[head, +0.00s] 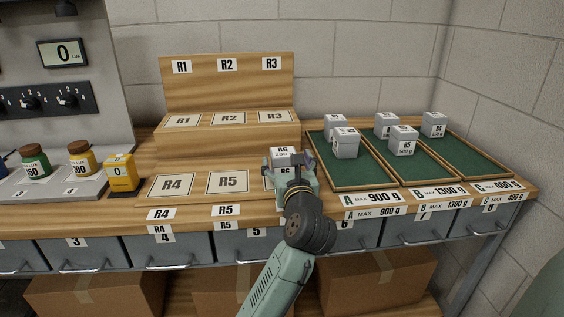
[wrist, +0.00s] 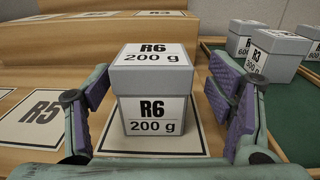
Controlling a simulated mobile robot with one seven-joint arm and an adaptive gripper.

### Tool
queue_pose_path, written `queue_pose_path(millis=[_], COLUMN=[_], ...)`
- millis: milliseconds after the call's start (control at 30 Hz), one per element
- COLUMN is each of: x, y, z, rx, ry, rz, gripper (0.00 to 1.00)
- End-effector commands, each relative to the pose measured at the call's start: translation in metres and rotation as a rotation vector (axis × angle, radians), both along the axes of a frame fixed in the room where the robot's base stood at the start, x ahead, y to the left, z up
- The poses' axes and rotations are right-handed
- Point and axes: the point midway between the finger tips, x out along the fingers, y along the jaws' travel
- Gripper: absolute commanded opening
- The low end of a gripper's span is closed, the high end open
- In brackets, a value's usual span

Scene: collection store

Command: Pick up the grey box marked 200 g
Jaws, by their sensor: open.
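The grey box marked R6 200 g (wrist: 153,100) stands upright on a marked pad on the lower wooden step in the wrist view. In the head view the top of this box (head: 282,152) shows behind my gripper, which hides most of it. My gripper (wrist: 160,107) is open, with one purple-padded finger on each side of the box. Gaps show between the pads and the box. In the head view my gripper (head: 290,172) reaches down at the R6 spot.
Green-lined trays A (head: 361,180), B (head: 419,177) and C (head: 485,163) stand to the right with several grey boxes. Empty pads R4 (head: 172,186) and R5 (head: 227,182) lie left. The stepped wooden rack (head: 226,143) rises behind. A yellow device (head: 121,172) stands farther left.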

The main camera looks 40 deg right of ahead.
Motion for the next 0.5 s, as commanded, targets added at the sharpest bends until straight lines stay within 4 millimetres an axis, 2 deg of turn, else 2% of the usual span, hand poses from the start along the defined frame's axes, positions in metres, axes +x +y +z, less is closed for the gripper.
queue_pose_path(millis=[133,300,500], x=[0.012,0.037,0.05], y=[-0.004,-0.014,-0.023], z=[0.001,0.0,-0.001], rx=[0.0,0.0,-0.002], ry=[0.001,0.002,0.001], rz=[0.002,0.002,0.0], gripper=[0.75,0.75,0.75])
